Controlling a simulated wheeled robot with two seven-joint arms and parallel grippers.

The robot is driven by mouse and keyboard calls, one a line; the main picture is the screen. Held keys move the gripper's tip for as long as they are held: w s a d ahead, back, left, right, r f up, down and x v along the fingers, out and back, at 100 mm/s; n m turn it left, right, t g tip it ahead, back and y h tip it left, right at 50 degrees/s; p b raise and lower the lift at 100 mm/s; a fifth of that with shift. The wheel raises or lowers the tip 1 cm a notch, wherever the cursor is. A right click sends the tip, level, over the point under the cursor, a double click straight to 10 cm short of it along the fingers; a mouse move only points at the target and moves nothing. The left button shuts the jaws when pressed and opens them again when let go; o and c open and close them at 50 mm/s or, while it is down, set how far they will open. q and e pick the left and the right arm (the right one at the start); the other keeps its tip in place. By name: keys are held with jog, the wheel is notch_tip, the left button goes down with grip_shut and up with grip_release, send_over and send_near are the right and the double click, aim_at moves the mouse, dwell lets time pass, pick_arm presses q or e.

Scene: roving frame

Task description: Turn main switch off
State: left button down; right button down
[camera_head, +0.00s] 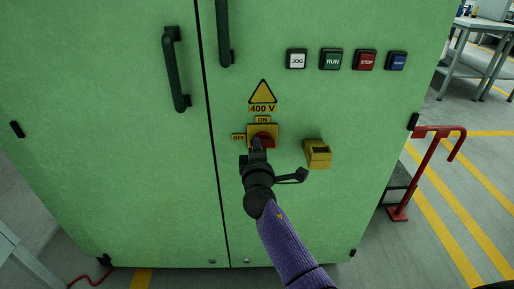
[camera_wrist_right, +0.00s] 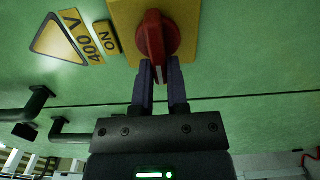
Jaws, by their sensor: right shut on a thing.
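The main switch is a red rotary knob (camera_head: 266,140) on a yellow plate (camera_head: 274,129) on a green cabinet door, with an ON label (camera_head: 262,119) above and an OFF label (camera_head: 238,137) at its left. In the right wrist view the red knob (camera_wrist_right: 153,36) stands out from the yellow plate (camera_wrist_right: 183,35), its grip lying crosswise to the ON side (camera_wrist_right: 106,37). My right gripper (camera_wrist_right: 160,68) is shut on the knob's end nearest the door seam. It partly covers the knob in the head view (camera_head: 257,146). My left gripper is out of view.
JOG, RUN, STOP and blue buttons (camera_head: 396,61) line the upper right. A yellow box (camera_head: 318,154) sticks out just right of the switch. Black door handles (camera_head: 174,70) stand out at upper left. A red rail (camera_head: 428,170) stands on the floor right of the cabinet.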

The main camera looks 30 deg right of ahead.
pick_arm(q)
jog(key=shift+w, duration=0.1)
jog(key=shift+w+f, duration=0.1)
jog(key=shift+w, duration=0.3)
pick_arm(e)
jog(key=c, duration=0.6)
grip_release()
pick_arm(q)
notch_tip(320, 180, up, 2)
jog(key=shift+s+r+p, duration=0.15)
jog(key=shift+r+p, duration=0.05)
jog(key=shift+p, duration=1)
pick_arm(e)
jog(key=v, duration=1)
